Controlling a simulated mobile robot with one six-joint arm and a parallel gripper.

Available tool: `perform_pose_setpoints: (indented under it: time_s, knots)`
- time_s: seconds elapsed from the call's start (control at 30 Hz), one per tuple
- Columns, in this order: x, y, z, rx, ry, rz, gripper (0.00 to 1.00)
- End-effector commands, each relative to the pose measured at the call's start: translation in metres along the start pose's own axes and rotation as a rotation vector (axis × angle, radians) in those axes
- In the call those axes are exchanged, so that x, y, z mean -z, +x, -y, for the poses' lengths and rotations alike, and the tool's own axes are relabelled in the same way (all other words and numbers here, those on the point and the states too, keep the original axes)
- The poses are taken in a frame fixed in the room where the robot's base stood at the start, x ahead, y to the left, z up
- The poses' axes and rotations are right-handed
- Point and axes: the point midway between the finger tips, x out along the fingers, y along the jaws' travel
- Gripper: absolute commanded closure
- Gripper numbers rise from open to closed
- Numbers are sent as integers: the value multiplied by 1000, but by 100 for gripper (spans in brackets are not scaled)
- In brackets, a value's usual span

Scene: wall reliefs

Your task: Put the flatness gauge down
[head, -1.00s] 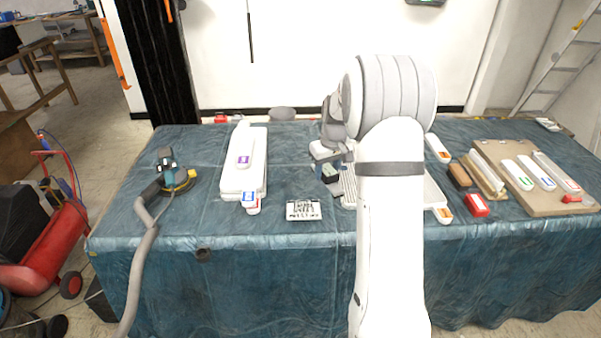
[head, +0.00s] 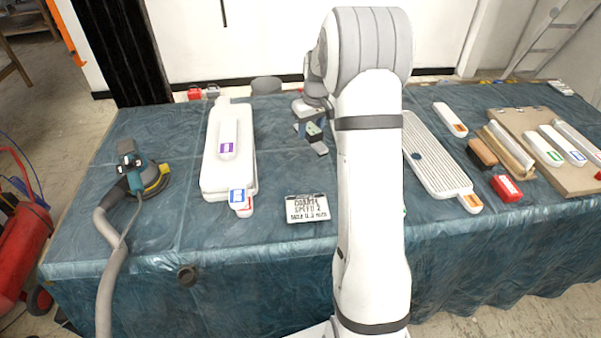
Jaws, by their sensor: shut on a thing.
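My gripper (head: 312,120) is small in the head view, just left of my white arm, over the back middle of the blue-covered table. It is shut on a small dark and grey thing with a green patch, which I take to be the flatness gauge (head: 314,132). A flat grey part (head: 320,148) shows just below it. I cannot tell whether the gauge touches the table. My arm hides much of the area to the right of the gripper, and the fingertips are too small to make out clearly.
The blue table cover (head: 275,165) is bare left of the gripper. A printed sign (head: 307,208) lies in front.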

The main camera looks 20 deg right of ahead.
Motion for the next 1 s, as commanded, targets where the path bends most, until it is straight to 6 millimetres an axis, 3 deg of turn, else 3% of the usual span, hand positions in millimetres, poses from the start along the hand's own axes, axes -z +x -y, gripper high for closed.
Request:
perform_pose_setpoints:
  time_s: [0.03, 0.27, 0.5, 1.0]
  knots:
    - [-1, 13, 1, 0, -2, 0, 89]
    - [-2, 32, 6, 2, -11, 1, 89]
    - [-7, 74, 9, 4, -19, 2, 89]
    - [-13, 121, 12, 4, -23, 0, 89]
